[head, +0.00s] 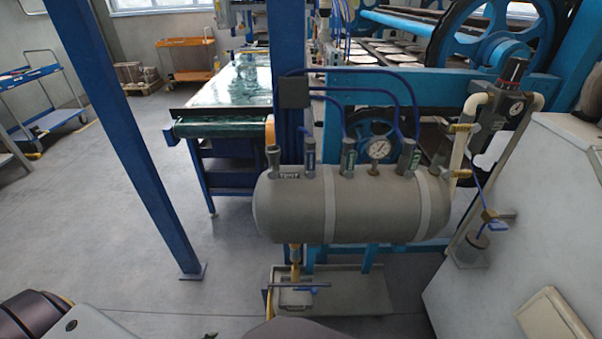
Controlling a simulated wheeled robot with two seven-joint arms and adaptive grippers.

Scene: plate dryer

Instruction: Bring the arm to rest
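Neither of my grippers shows in the head view. Part of my own body shows at the bottom left edge and at the bottom middle, but no fingers are visible. In front of me is a grey horizontal tank (335,212) with lighter bands and several fittings on top. A round pressure gauge (379,149) stands on it. A yellow-and-blue valve (297,284) hangs below the tank over a grey tray (375,296).
A blue post (135,140) stands left of the tank. Behind is a conveyor table (230,85) and a blue machine frame (440,95). A pale cabinet (540,220) blocks the right. Carts (45,100) stand far left. The floor (80,220) at left is clear.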

